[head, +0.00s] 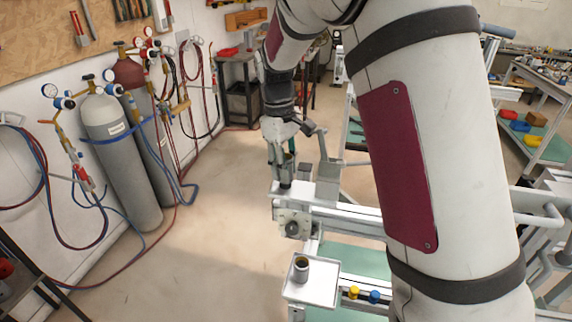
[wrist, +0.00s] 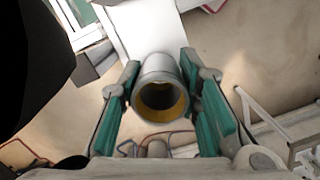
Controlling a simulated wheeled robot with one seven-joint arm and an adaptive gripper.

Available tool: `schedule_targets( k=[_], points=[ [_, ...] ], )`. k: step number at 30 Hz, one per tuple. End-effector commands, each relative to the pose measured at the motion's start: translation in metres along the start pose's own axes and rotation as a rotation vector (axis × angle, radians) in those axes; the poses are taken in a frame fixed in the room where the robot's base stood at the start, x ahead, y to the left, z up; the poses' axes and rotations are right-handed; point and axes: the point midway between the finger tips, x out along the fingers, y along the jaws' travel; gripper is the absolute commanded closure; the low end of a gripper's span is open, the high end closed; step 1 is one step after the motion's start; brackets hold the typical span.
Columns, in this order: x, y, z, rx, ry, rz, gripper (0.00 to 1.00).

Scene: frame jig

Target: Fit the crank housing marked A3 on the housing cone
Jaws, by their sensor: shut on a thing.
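My gripper (head: 283,160) is above the left end of the frame jig (head: 345,217) in the head view. In the wrist view its green-padded fingers (wrist: 160,100) are shut on a grey tube-shaped housing (wrist: 158,75) with a yellow inside; I look into its open end. No A3 mark is readable. In the head view the held housing is mostly hidden by the fingers. A small dark part shows just below the fingertips; I cannot tell whether they touch. I cannot make out the housing cone for certain.
A white tray (head: 322,291) at the jig's front holds a short grey cylinder (head: 301,268). Yellow and blue knobs (head: 364,294) sit beside it. Gas cylinders (head: 120,160) with hoses stand along the left wall. Floor between them and the jig is clear. My arm hides much of the jig's right side.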

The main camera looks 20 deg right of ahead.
Motion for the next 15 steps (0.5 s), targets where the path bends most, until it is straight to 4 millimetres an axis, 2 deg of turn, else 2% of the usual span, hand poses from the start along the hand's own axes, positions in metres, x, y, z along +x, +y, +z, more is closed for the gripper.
schedule_targets(
  k=[15],
  points=[
    [0.0093, 0.0003, -0.0012, 0.0, 0.0, 0.0, 1.0]
  ],
)
